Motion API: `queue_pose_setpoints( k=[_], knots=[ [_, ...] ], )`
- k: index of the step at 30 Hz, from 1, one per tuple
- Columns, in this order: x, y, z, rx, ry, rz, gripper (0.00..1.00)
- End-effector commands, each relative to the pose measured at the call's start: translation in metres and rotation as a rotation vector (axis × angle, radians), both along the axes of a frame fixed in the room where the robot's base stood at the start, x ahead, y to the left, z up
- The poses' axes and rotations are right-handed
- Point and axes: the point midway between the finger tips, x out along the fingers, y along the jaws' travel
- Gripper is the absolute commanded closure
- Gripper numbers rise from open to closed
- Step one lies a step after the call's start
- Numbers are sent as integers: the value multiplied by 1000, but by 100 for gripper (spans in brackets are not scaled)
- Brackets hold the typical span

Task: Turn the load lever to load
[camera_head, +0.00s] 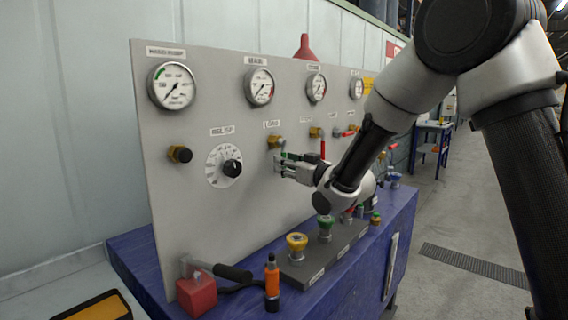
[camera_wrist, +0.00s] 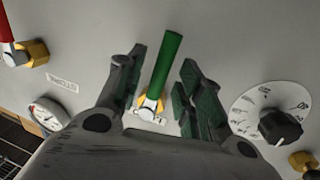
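The load lever has a green handle (camera_wrist: 168,62) on a brass valve body (camera_wrist: 150,104) in the wrist view. In the head view its brass body (camera_head: 275,141) sits on the grey panel under the LOAD label (camera_head: 271,124), and the handle is mostly hidden by my gripper (camera_head: 283,165). In the wrist view my gripper (camera_wrist: 158,78) is open, with one finger on each side of the green handle. Gaps show between the handle and both fingers, so nothing is gripped. The handle points down the panel in the head view.
A dial with a black knob (camera_head: 232,168) is close to the left of my gripper. A red-handled valve (camera_head: 322,148) is to the right. Gauges (camera_head: 260,87) line the panel above. A block with coloured knobs (camera_head: 297,243), an orange bottle (camera_head: 272,283) and a red block (camera_head: 197,294) stand on the blue bench below.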

Motion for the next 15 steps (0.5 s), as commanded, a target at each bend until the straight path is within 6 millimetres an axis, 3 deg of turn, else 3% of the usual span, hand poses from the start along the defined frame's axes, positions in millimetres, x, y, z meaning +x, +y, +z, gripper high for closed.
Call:
queue_pose_setpoints(
  k=[4, 13, 15],
  knots=[
    [12, 10, 0, 0, 0, 0, 64],
    [15, 12, 0, 0, 0, -1, 64],
    [15, 12, 0, 0, 0, -1, 73]
  ],
)
